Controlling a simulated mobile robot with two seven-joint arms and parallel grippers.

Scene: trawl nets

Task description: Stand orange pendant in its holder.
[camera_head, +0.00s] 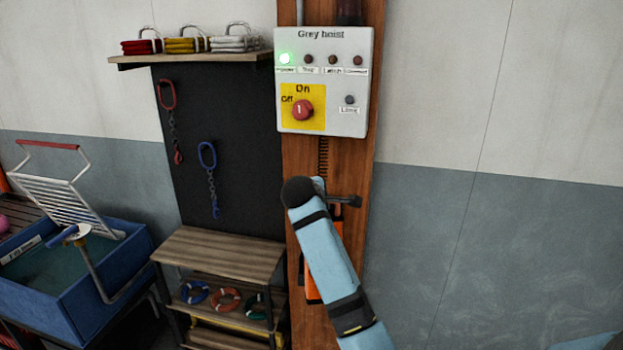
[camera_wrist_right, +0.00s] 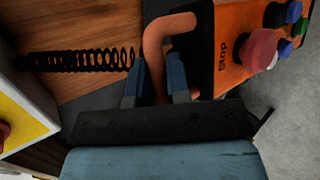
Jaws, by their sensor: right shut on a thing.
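The orange pendant (camera_head: 338,232) is mostly hidden behind my right arm in the head view, against the wooden post. In the right wrist view the pendant (camera_wrist_right: 232,75) shows a red Stop button, several coloured buttons and a bent orange-brown rod (camera_wrist_right: 160,45) at its dark end. My right gripper (camera_wrist_right: 155,85) has its fingers on either side of this rod and is shut on it. In the head view the right gripper (camera_head: 318,190) is at the post, below the control box. A dark bracket (camera_head: 346,201) sticks out beside it; whether this is the holder, I cannot tell. My left gripper is not in view.
The grey hoist control box (camera_head: 326,85) is on the wooden post (camera_head: 355,160), with a black coiled cable (camera_head: 323,155) below it. A wooden shelf unit (camera_head: 222,252) and a blue tub (camera_head: 75,300) stand to the left. The wall at right is clear.

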